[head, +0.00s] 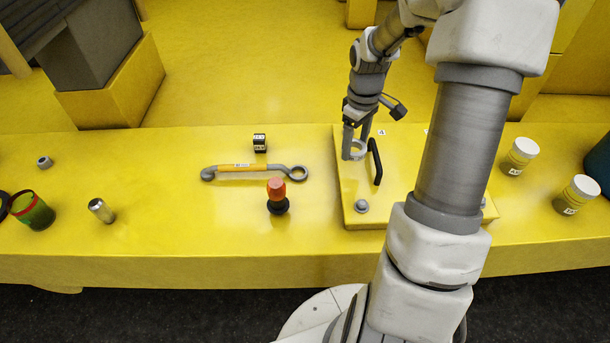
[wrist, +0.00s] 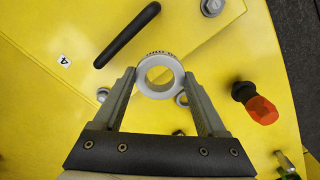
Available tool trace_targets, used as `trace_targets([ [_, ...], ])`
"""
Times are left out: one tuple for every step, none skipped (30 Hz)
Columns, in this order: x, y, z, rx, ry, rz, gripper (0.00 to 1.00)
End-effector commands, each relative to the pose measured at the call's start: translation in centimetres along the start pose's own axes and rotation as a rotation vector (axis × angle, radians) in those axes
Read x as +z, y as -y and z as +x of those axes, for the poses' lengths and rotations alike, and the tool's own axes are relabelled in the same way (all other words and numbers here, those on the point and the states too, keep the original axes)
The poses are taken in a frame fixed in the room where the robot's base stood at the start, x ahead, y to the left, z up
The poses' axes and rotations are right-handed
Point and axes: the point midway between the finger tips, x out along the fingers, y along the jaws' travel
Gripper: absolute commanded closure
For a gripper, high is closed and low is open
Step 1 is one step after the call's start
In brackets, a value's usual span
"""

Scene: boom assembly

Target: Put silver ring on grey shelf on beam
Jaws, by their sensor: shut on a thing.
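The silver ring (wrist: 143,82), pale with a round hole, is held between the two fingertips of my gripper (wrist: 160,76) in the wrist view. In the head view the ring (head: 360,155) shows at the tips of my gripper (head: 356,152), over the raised yellow plate (head: 350,205), left of a black handle. I cannot tell whether it touches the plate. A grey block (head: 100,50) sits on a yellow block at the upper left of the head view. I cannot tell for sure whether it is the grey shelf on the beam.
A wrench (head: 240,168), a small black block (head: 259,143) and a red-topped black knob (head: 277,195) are left of the plate. The black handle (head: 376,161) stands close to my gripper. White-lidded jars (head: 519,156) are at right. The yellow floor beyond the bench is open.

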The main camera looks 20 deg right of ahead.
Motion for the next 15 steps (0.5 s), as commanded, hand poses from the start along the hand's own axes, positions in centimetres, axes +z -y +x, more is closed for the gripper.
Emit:
trace_targets([
  [0.0, 0.0, 0.0, 0.001, 0.0, 0.0, 1.0],
  [0.0, 0.1, 0.0, 0.001, 0.0, 0.0, 1.0],
  [-0.1, 0.3, 0.1, 0.0, 0.0, -0.001, 1.0],
  [-0.2, 0.5, 0.2, 0.0, 0.0, -0.001, 1.0],
  [-0.4, 0.8, 0.5, 0.0, 0.0, -0.002, 1.0],
  [-0.6, 1.5, 0.8, -0.002, 0.001, -0.004, 1.0],
  [-0.8, 2.0, 1.1, -0.002, 0.002, -0.004, 1.0],
  [-1.0, 2.6, 1.5, -0.002, 0.002, -0.006, 1.0],
  [-1.3, 3.5, 2.1, -0.003, 0.003, -0.008, 1.0],
  [-1.6, 4.2, 2.5, -0.004, 0.003, -0.007, 1.0],
  [-1.8, 4.9, 2.9, -0.004, 0.002, -0.008, 1.0],
  [-2.2, 5.7, 3.5, -0.003, 0.003, -0.008, 1.0],
  [-2.5, 6.3, 3.9, -0.002, 0.002, -0.009, 1.0],
  [-2.6, 7.0, 4.3, -0.003, 0.003, -0.007, 1.0],
  [-3.0, 7.8, 4.9, -0.003, 0.002, -0.007, 1.0],
])
